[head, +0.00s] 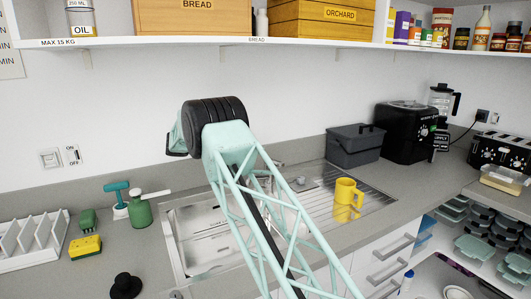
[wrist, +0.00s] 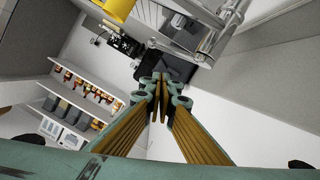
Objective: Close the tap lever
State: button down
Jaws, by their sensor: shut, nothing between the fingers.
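The tap shows in the wrist view as a chrome body and pipe (wrist: 212,38) at the upper right. Which part of it is the lever, and how the lever stands, I cannot tell. In the head view my arm covers most of the tap area behind the sink (head: 180,235). My gripper (wrist: 158,82) is shut and empty in the wrist view, its fingers together left of and below the chrome tap. They look apart from it in the picture, but the depth gap is unclear. In the head view the fingers are hidden behind my wrist.
A yellow mug (head: 347,190) stands on the drainboard right of the sink. A grey bin (head: 354,146) and a black appliance (head: 405,132) stand behind it. A shelf (head: 300,41) runs above.

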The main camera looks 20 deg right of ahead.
jog(key=shift+p+v, duration=0.4)
jog(key=shift+v, duration=2.15)
jog(key=shift+s, duration=0.1)
